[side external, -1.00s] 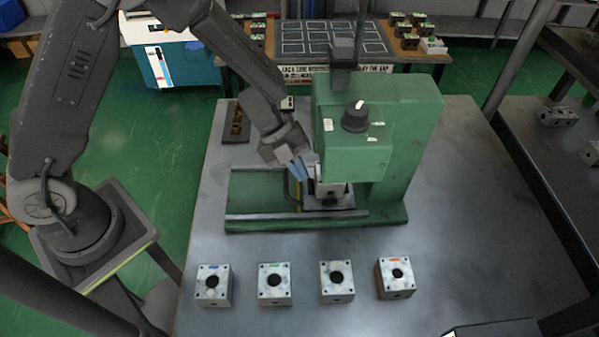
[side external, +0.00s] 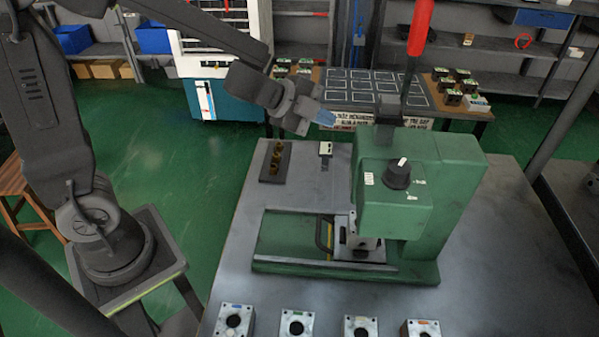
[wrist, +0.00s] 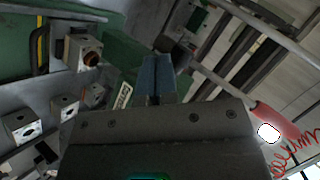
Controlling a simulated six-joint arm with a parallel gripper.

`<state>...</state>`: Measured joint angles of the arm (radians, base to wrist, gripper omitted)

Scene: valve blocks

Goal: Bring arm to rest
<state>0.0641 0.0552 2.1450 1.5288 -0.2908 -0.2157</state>
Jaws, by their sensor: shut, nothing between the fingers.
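My gripper (side external: 326,119) is in the air in the side external view, above the back left part of the grey table (side external: 285,208). Its blue fingers point right, at about the height of the top of the green press (side external: 420,205), and are apart from it. In the wrist view the blue fingers (wrist: 156,78) are together with nothing between them. A metal valve block (side external: 357,238) sits in the press under its head. It also seems to show in the wrist view (wrist: 80,52).
Several valve blocks (side external: 297,323) stand in a row along the table's front. A dark holder with brass parts (side external: 277,160) lies at the back left corner. A red-handled lever (side external: 420,28) rises from the press. Behind stands a bench with a marked black board (side external: 370,90).

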